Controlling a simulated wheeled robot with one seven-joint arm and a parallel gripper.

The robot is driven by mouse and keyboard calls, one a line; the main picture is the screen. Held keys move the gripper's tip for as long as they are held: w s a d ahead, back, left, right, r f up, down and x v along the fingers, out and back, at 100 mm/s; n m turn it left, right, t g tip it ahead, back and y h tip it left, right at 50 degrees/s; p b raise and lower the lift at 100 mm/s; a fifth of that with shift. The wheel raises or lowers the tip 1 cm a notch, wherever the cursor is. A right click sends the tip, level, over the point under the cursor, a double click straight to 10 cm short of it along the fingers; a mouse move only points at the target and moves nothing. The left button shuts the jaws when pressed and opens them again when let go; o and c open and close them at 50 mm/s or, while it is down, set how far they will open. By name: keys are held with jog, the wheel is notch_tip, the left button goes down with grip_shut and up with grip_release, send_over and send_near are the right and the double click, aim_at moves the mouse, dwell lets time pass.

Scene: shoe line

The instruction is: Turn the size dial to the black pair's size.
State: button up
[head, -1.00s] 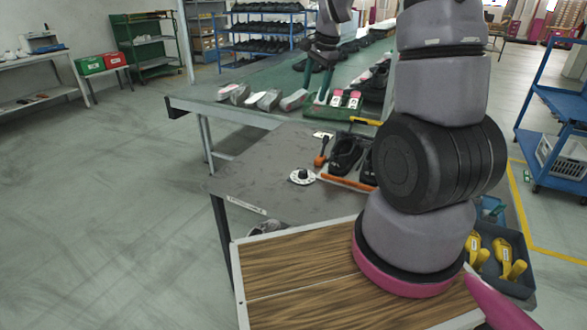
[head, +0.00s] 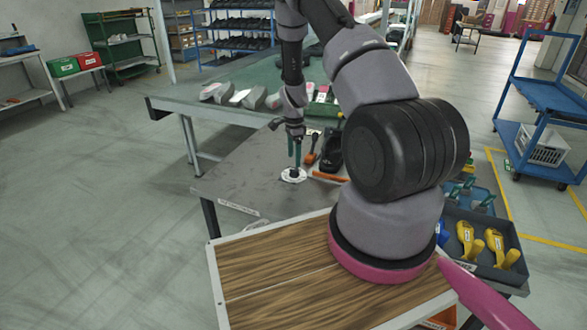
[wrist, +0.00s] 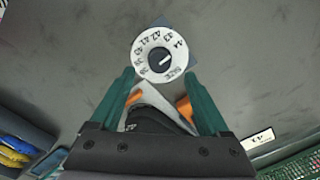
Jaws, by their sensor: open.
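The size dial (head: 287,177) is a white disc with a black knob (wrist: 160,61) on the dark table. In the wrist view its white ring (wrist: 144,54) carries black numbers around the knob, and a light mark on the knob points up and right. My gripper (head: 296,163) points down over the dial; its green fingers (wrist: 160,75) are open and apart, with the knob just beyond the tips in the wrist view. A black shoe (head: 331,150) stands beside it on the table; the rest of the pair is hidden behind my arm. A white number card (wrist: 257,139) lies at lower right; its number is unclear.
Pale shoes (head: 240,96) stand on the green bench behind. A grey bin (head: 511,272) holds yellow and blue things at right. The table's left part is clear.

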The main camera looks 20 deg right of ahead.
aim_at(294, 169)
notch_tip(294, 169, down, 6)
jog(key=shift+r, duration=0.15)
grip_shut()
jog(key=shift+n, duration=0.4)
jog(key=n, duration=0.4)
jog(key=shift+d+n, duration=0.1)
jog(key=shift+n, duration=0.3)
jog(key=n, duration=0.6)
dwell(0.4)
